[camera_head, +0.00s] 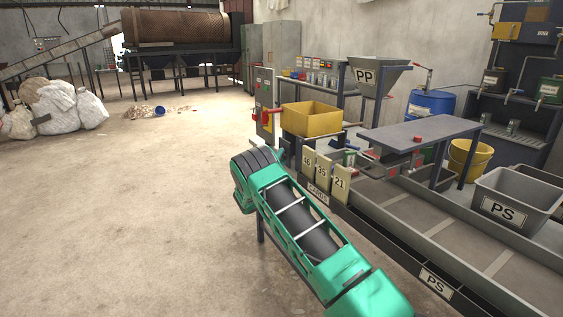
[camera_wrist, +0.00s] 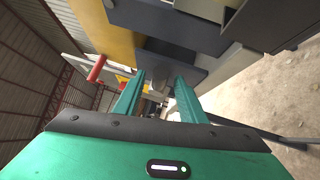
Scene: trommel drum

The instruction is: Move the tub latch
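The yellow tub (camera_head: 312,118) stands on a dark stand right of centre in the head view. A red handle (camera_head: 272,112) shows at its left side; I cannot tell if it is the latch. In the wrist view a yellow surface (camera_wrist: 95,22), likely the tub, fills the upper left. A red cylindrical grip (camera_wrist: 97,68) on a pale bar is below it, left of my fingers. My gripper (camera_wrist: 160,78) has its two green fingers apart, with nothing visibly held between them. In the head view my green arm reaches toward the tub, and the gripper is hidden beyond it.
A grey bench (camera_head: 420,131) with a red block stands right of the tub. Numbered cards (camera_head: 323,172) and a long grey trough (camera_head: 420,215) lie in front. A grey PS bin (camera_head: 515,200) is at right. The floor at left is open.

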